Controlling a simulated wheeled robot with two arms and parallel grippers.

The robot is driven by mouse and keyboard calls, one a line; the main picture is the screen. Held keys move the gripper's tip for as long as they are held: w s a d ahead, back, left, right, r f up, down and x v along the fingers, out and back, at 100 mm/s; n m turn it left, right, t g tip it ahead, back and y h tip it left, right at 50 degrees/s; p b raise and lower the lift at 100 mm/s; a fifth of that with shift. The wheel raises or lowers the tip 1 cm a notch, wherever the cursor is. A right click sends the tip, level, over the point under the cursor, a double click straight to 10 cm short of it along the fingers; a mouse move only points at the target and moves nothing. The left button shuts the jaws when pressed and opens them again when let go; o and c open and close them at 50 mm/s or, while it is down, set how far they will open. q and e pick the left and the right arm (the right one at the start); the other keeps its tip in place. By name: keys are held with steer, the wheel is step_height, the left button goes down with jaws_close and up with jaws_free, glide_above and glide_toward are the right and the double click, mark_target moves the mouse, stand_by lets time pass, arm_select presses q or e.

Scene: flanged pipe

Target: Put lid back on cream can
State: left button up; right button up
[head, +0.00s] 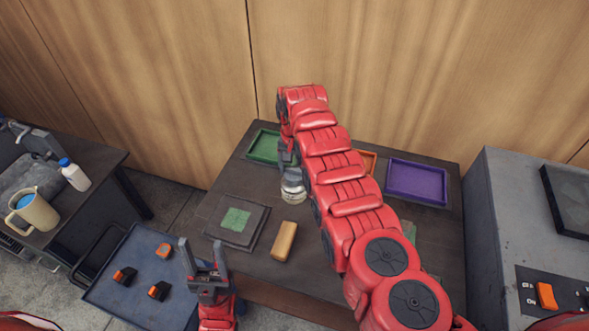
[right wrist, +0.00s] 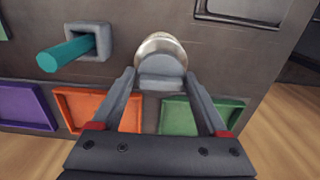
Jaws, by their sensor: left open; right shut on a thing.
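The cream can (head: 294,190) is a small, pale, shiny jar standing on the dark table, just below my right gripper (head: 289,166). In the right wrist view, the right fingers (right wrist: 163,82) close on a grey piece at the near side of a round silvery top (right wrist: 160,46), which looks like the lid. This lid seems to be at the can; whether it is seated or held just above cannot be told. The red right arm hides part of the table behind it. My left gripper (head: 201,246) is open and empty, low at the table's front left.
Green (head: 264,147), orange (head: 369,158) and purple (head: 417,182) trays line the table's back. A tan block (head: 284,240) and a dark board with a green square (head: 236,219) lie nearer. A teal rod (right wrist: 66,53) sits in a grey holder. A blue cart (head: 120,290) stands left.

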stand_by(0.6)
stand_by(0.3)
steer(key=o, duration=1.2)
steer(key=shift+r+p, duration=0.5)
steer(key=shift+r, duration=3)
